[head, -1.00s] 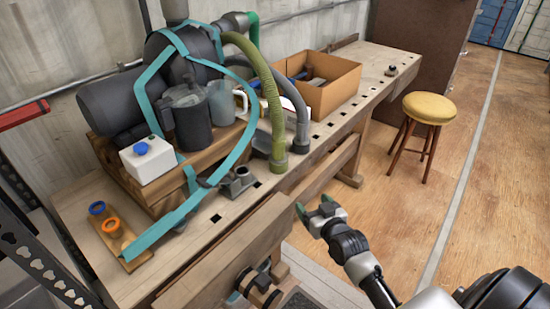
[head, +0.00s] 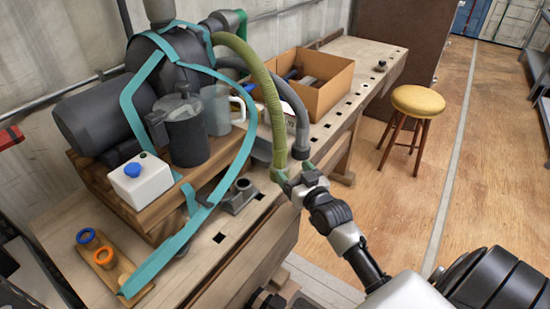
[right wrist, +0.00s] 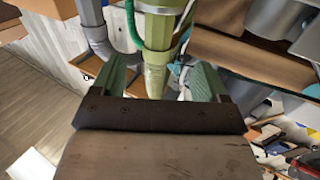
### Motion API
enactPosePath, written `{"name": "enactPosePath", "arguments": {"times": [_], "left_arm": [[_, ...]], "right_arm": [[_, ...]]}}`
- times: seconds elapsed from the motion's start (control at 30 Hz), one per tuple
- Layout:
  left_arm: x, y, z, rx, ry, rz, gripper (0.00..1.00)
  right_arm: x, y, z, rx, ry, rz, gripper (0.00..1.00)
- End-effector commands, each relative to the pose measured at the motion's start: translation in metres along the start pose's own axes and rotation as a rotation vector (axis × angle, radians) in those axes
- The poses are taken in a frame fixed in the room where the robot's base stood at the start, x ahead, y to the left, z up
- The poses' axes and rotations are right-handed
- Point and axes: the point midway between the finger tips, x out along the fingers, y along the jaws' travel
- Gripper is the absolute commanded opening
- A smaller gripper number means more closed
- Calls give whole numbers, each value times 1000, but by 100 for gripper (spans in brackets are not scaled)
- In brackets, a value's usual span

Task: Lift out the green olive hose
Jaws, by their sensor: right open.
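The green olive hose (head: 262,88) arches from the dark machine and hangs down to an end cuff at the front of the bench. In the right wrist view the hose's cuff (right wrist: 156,62) hangs between the two green fingers. My right gripper (head: 290,178) is open at the lower end of the hose; its fingers (right wrist: 150,82) stand on either side, with visible gaps. My left gripper is not in view.
A grey hose (head: 300,125) hangs just right of the olive one and also shows in the right wrist view (right wrist: 95,28). A teal strap (head: 249,110) loops close on the left. A cardboard box (head: 322,90) stands behind on the workbench (head: 362,55). A yellow stool (head: 418,101) stands on the floor at right.

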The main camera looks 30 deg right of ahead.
Motion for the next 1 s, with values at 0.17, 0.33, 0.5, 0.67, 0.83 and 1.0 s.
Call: {"name": "enactPosePath", "arguments": {"times": [0.17,0.33,0.5,0.67,0.83,1.0], "left_arm": [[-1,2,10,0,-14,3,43],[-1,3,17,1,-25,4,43],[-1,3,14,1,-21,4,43],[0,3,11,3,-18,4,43],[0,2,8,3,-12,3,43],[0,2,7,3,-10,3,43]], "right_arm": [[28,0,0,-1,1,0,75],[40,0,1,-1,-1,0,75],[62,1,5,-1,-1,0,75],[83,2,7,-1,0,0,75],[89,2,8,-2,-2,0,75],[89,2,7,-1,-2,0,72]]}}
